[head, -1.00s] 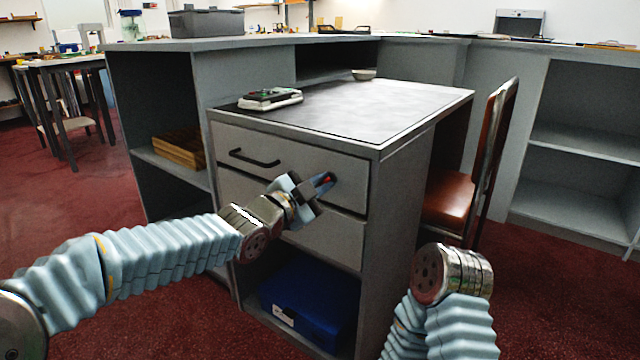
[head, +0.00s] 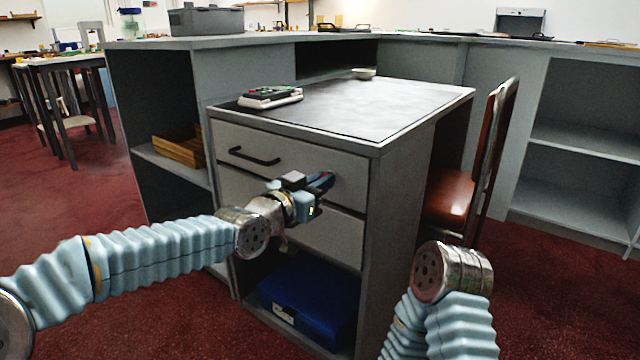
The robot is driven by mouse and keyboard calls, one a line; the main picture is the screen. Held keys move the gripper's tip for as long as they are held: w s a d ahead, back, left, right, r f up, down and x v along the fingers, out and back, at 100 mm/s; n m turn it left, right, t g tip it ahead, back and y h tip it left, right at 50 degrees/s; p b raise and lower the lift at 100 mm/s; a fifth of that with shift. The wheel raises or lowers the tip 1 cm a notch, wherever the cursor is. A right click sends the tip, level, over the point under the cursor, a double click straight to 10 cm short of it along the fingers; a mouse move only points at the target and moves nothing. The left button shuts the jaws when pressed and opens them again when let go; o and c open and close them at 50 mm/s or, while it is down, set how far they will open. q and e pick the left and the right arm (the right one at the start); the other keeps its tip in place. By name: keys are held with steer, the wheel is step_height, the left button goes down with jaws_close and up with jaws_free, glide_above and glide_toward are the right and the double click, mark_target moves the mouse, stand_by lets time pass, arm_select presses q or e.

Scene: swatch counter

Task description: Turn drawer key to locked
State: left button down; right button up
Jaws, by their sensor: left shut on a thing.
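The grey drawer unit (head: 345,238) stands under the dark desk top, with a black bar handle (head: 254,157) on its top drawer (head: 290,142). My left gripper (head: 322,183) is at the right part of the top drawer's front, with its fingers pointing at that face. It is shut on the drawer key, which the fingers hide almost wholly. I cannot read the key's angle or any lock marking. My right arm comes in at the bottom right, and its gripper is not in view.
A small keypad device (head: 270,97) and a bowl (head: 364,73) sit on the desk top (head: 370,105). A blue box (head: 308,308) lies in the open bay below the drawers. A brown chair (head: 450,195) stands close on the right.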

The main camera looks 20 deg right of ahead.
arm_select(q)
steer(key=shift+n, duration=0.3)
steer(key=c, duration=1.2)
jaws_free()
steer(key=p+v, duration=0.1)
steer(key=v, duration=1.2)
steer(key=shift+s+a, duration=0.25)
